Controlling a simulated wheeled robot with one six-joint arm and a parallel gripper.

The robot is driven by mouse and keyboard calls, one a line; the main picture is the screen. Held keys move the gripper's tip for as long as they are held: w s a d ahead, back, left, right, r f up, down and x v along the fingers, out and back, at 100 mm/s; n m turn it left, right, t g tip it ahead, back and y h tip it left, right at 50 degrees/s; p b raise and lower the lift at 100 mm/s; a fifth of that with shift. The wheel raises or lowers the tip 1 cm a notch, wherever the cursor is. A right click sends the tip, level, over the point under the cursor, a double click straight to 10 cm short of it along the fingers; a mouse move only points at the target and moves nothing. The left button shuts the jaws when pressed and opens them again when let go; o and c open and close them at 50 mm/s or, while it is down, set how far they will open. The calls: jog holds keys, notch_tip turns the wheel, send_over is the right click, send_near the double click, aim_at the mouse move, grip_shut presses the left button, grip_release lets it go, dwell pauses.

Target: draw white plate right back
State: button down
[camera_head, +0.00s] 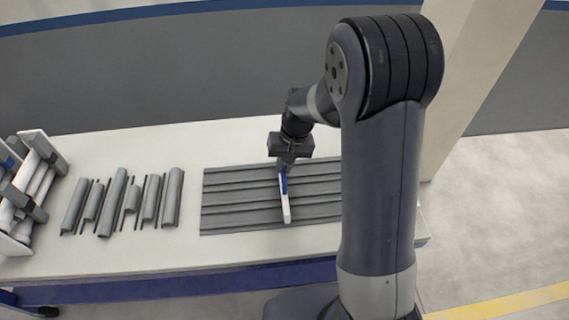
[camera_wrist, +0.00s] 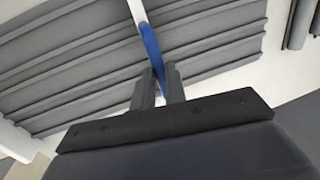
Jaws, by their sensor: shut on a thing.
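The white plate (camera_head: 286,207) is a narrow white strip with a blue part. It lies or hovers over the grey ribbed panel (camera_head: 222,196) on the table; I cannot tell if it touches the panel. My gripper (camera_head: 283,172) is above the plate's far end and shut on its blue part. In the wrist view the gripper's two fingers (camera_wrist: 158,88) sit either side of the blue part, and the white plate (camera_wrist: 137,12) runs away toward the top edge. The panel (camera_wrist: 75,60) fills much of that view. My arm hides the panel's right end.
Several grey pipe pieces (camera_head: 114,201) lie left of the panel. A rack with white and grey parts (camera_head: 28,190) stands at the table's left end. The white table (camera_head: 140,257) has a clear front strip. A pale pillar (camera_head: 470,60) rises behind the right end.

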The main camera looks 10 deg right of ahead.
jog(key=shift+a, duration=0.1)
jog(key=a+p, duration=0.1)
jog(key=a, duration=2.3)
jog(key=shift+r, duration=0.15)
jog(key=c, duration=1.5)
grip_release()
jog(key=shift+a, duration=0.15)
jog(key=shift+o, duration=0.2)
notch_tip(320, 180, up, 10)
jog(key=d, duration=0.2)
jog(key=shift+r, duration=0.25)
jog(key=shift+d, duration=0.1)
